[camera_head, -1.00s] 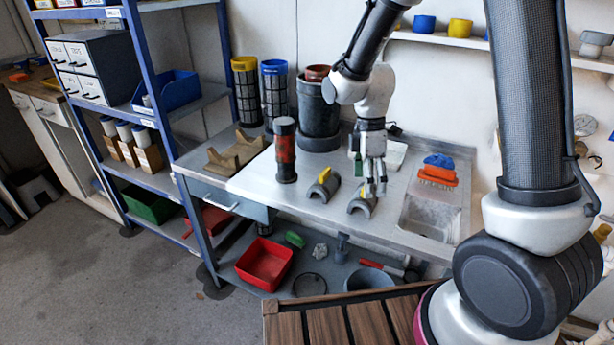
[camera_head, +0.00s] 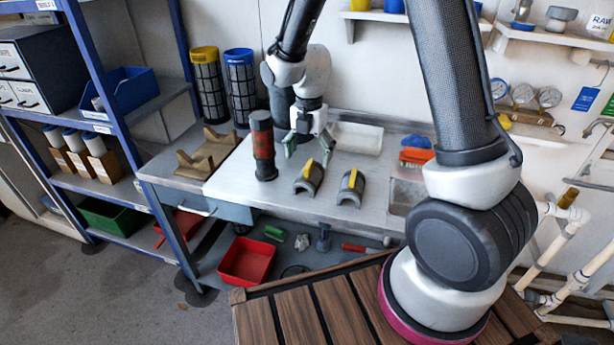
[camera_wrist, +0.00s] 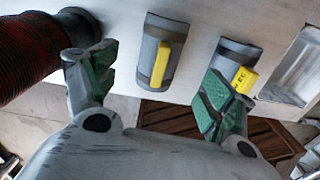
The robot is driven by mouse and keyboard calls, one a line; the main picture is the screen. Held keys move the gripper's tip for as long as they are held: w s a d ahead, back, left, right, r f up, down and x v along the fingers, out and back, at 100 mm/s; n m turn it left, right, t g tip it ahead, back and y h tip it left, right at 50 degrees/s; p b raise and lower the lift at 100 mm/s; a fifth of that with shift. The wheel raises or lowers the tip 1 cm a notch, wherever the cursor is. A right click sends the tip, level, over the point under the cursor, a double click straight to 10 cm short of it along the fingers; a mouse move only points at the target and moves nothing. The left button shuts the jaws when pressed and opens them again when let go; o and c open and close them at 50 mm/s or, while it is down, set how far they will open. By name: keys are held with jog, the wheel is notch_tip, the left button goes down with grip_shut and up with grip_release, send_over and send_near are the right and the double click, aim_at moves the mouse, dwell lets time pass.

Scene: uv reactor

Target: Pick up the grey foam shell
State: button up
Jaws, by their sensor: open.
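Two grey half-round foam shells with yellow handles sit on the bench: a left shell (camera_head: 303,187) and a right shell (camera_head: 346,197). The frames do not show which one the task means. In the wrist view, the left shell (camera_wrist: 179,62) lies beyond and between my fingers, and the right shell (camera_wrist: 234,47) is partly hidden by the right finger. My gripper (camera_head: 308,142) is open and empty, with green finger pads. It is above the bench, behind the shells in the head view, and apart from both. It also shows in the wrist view (camera_wrist: 158,84).
A red and black cylinder (camera_head: 263,147) stands left of the shells, near my left finger in the wrist view. A wooden cradle (camera_head: 208,155) is further left. An orange and blue brush (camera_head: 416,151) lies right, beside a sink. A white tray (camera_head: 358,138) is behind.

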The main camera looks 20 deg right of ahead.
aim_at(309, 175)
jog(key=shift+f+n, duration=0.3)
jog(key=shift+f, duration=0.05)
notch_tip(309, 175, down, 7)
jog(key=shift+f, duration=0.1)
jog(key=c, duration=0.9)
